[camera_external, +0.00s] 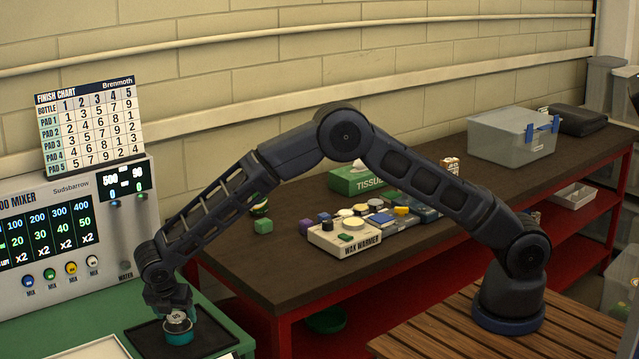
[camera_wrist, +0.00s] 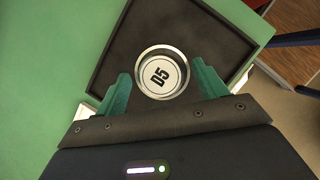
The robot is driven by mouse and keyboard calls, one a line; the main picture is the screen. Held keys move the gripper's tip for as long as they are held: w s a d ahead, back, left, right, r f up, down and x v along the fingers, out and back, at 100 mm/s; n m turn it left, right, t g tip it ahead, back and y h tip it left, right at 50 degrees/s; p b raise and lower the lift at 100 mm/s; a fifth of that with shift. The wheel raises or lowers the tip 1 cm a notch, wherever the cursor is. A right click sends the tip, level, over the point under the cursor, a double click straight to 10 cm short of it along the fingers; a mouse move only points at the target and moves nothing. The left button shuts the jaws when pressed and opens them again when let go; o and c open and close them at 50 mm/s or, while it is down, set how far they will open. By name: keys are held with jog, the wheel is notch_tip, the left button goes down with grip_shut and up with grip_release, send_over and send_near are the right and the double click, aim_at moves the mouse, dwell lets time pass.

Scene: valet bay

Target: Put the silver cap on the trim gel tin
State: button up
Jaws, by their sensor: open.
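A round silver-rimmed piece with a white face marked "D5" (camera_wrist: 161,75) is on the black tray, seen from above in the wrist view. In the external view its silver top (camera_external: 178,318) shows just above a teal round shape (camera_external: 179,338) on the tray. I cannot tell whether the silver top is the cap seated on the trim gel tin. My gripper (camera_wrist: 160,84) is open, with its teal fingers on either side of the piece. It also shows low over the tray in the external view (camera_external: 176,313).
The black tray (camera_external: 219,337) lies on the green bench (camera_wrist: 50,60) beside the mixer panel (camera_external: 70,235). The dark table (camera_external: 250,270) holds a wax warmer (camera_external: 345,245), a tissue box (camera_external: 355,181), several small items and a grey bin (camera_external: 510,137).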

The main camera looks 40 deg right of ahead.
jog(key=v, duration=1.1)
jog(key=shift+r, duration=0.4)
jog(key=w+d+r+m+y, duration=0.1)
jog(key=w+d+r+m, duration=0.2)
jog(key=d+r, duration=0.65)
jog(key=w+d+r+m, duration=0.35)
jog(key=d+r, duration=0.35)
jog(key=d, duration=0.6)
jog(key=s+d+r+m, duration=0.1)
jog(key=d+r+m, duration=0.3)
jog(key=d, duration=0.6)
jog(key=s+d+r+m, duration=0.2)
jog(key=d+r, duration=0.3)
jog(key=d, duration=0.6)
jog(key=s+d+r+m+y, duration=0.1)
jog(key=s+d+m, duration=0.4)
jog(key=d, duration=0.4)
jog(key=s+d+r+m+y, duration=0.1)
jog(key=s+d+r+m, duration=0.1)
jog(key=s+d, duration=0.65)
jog(key=s+d+f+m, duration=0.2)
jog(key=s+d+m, duration=0.1)
jog(key=s+d, duration=0.2)
jog(key=s+d+f+m+t, duration=0.1)
jog(key=s+d+f+m, duration=0.2)
jog(key=s+d, duration=0.3)
jog(key=s+m, duration=0.1)
jog(key=s, duration=0.1)
jog(key=shift+s+f, duration=0.3)
jog(key=shift+f, duration=0.05)
